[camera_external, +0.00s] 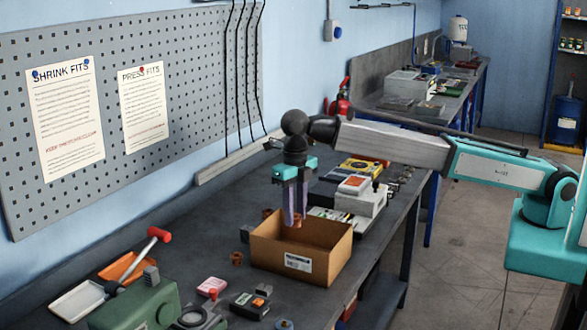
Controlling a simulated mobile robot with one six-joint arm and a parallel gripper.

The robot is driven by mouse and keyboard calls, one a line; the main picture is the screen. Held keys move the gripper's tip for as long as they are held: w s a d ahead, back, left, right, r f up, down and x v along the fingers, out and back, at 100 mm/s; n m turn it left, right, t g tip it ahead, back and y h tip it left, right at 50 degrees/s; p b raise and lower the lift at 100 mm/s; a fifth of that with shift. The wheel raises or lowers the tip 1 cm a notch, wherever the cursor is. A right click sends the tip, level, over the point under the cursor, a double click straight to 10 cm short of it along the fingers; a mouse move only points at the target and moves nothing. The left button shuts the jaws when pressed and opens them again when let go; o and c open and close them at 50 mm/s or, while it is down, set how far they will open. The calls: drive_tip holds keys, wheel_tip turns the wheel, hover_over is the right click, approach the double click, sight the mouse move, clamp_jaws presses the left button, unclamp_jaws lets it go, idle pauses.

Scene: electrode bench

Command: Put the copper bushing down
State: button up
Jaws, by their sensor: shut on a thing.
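My gripper (295,218) points straight down over the open cardboard box (276,262). Its fingers reach down to about the level of the box's rim or a little inside. They are shut on the copper bushing (297,222), a small reddish-brown piece at the fingertips, mostly hidden by them. Whether the bushing touches the box floor cannot be seen. Another small copper-coloured piece (237,258) stands on the bench to the left of the box. A further copper-coloured bit (267,213) shows at the box's back edge.
The dark bench (215,225) has free room left of the box. A white and grey device (358,198) stands close behind right.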

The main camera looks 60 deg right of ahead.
drive_tip(key=shift+f, duration=1.25)
drive_tip(key=shift+f+p, duration=0.95)
drive_tip(key=shift+f, duration=2.2)
drive_tip(key=shift+f+p, duration=0.6)
drive_tip(key=shift+f, duration=1.25)
drive_tip(key=shift+f, duration=0.15)
drive_tip(key=o, duration=1.1)
drive_tip(key=shift+r, duration=0.2)
